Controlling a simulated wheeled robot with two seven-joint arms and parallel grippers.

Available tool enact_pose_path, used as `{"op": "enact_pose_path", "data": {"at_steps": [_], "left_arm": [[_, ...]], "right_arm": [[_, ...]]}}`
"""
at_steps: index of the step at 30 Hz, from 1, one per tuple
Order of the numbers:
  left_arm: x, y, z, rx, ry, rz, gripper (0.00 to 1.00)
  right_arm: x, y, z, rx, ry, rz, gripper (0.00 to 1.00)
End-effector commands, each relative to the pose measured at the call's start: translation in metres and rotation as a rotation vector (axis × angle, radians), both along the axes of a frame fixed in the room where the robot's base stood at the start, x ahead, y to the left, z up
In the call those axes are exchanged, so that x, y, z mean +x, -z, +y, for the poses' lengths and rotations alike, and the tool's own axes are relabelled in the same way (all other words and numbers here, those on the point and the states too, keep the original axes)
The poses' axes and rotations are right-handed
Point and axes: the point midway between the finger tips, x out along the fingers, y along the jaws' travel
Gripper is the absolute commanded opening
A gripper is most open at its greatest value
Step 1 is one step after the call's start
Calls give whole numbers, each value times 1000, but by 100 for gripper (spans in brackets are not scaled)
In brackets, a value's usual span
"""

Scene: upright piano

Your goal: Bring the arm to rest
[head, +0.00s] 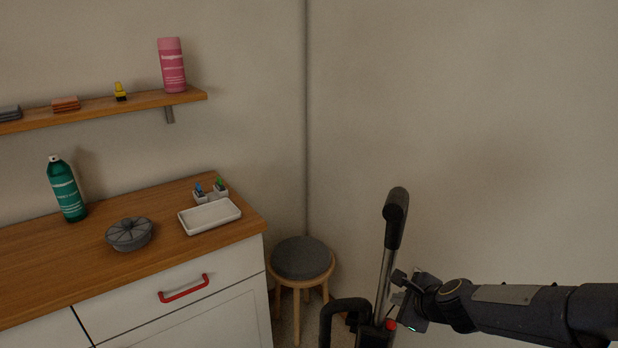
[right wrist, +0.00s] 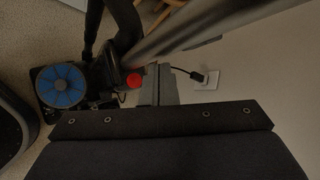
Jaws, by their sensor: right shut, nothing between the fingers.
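My right arm comes in from the right edge of the head view. My right gripper (head: 398,288) is shut and empty, in front of the low right part of the view. Its closed grey fingers also show in the right wrist view (right wrist: 165,86). In the head view the gripper overlaps the metal tube of a black upright device (head: 396,216); I cannot tell whether they touch. My left gripper is not in view.
The device has a red button (head: 391,324) and, in the right wrist view, a blue disc (right wrist: 62,86). A round stool (head: 302,258) stands beside a cabinet with a wooden top (head: 85,250) holding a white tray (head: 210,216). A wall socket (right wrist: 207,80) holds a plug.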

Motion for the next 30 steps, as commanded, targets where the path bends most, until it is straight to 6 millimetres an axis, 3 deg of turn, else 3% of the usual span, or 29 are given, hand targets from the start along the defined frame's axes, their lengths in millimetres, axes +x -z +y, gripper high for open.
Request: {"op": "enact_pose_path", "data": {"at_steps": [5, 9, 13, 18, 21, 25, 30], "left_arm": [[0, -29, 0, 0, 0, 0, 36], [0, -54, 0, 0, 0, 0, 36], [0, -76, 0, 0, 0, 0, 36], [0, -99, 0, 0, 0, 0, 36], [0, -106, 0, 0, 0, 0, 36], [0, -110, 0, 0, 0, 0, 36], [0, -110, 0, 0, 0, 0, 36]], "right_arm": [[-41, -75, 20, -173, -292, -85, 0], [-101, -129, 39, -399, -634, -163, 0], [-161, -161, 50, -618, -937, -221, 0], [-230, -178, 53, -862, -1269, -261, 0], [-257, -179, 52, -960, -1402, -271, 0], [-275, -176, 50, -1024, -1497, -271, 0], [-279, -173, 50, -1040, -1524, -270, 0]]}}
